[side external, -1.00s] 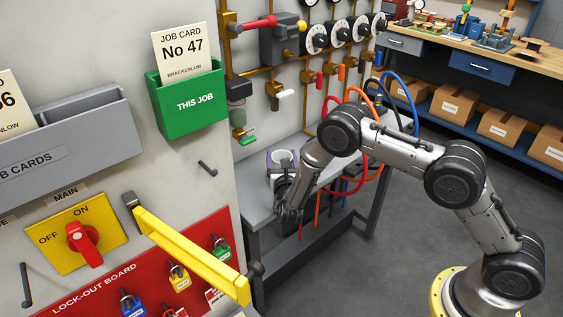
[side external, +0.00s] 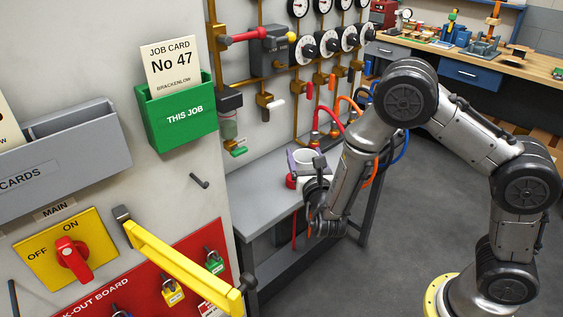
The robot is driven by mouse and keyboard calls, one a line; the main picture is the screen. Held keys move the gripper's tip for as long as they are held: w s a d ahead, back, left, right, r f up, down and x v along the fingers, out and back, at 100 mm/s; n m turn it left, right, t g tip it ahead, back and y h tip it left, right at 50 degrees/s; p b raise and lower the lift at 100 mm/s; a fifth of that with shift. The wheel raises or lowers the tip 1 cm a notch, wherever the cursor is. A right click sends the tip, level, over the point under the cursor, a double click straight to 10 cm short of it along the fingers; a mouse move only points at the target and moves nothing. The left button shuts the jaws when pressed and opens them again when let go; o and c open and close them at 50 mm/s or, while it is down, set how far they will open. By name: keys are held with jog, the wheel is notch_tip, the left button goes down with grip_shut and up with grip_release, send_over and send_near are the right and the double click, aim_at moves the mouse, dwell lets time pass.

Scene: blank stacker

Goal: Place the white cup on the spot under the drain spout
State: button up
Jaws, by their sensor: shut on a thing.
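The white cup (side external: 309,160) is upright at the right part of the grey bench, its open top facing up. My gripper (side external: 314,184) is shut on the white cup from the front right and hides its lower part. I cannot tell whether the cup touches the bench or is held just above it. The drain appears to be the clear bowl (side external: 229,125) on the wall pipe at the left, with a green-handled valve (side external: 238,151) below it. The spot under it is not distinct in this view.
The grey bench top (side external: 262,187) is clear left of the cup. A purple item and a red item (side external: 291,181) lie close to the cup. Red, orange and blue hoses (side external: 346,125) hang behind my arm.

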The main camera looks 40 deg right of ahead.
jog(key=w+a+f+n+t+y, duration=0.35)
jog(key=w+a+f+y, duration=0.25)
jog(key=a+f, duration=0.4)
jog(key=shift+n+g, duration=0.35)
jog(key=shift+g, duration=0.1)
jog(key=x, duration=1.1)
jog(key=a+r+x, duration=0.1)
jog(key=x, duration=0.5)
jog(key=f, duration=0.1)
jog(key=w+f, duration=0.1)
jog(key=shift+d+f, duration=0.1)
jog(key=shift+f, duration=0.7)
jog(key=shift+f, duration=0.15)
jog(key=o, duration=1.3)
jog(key=shift+o, duration=0.2)
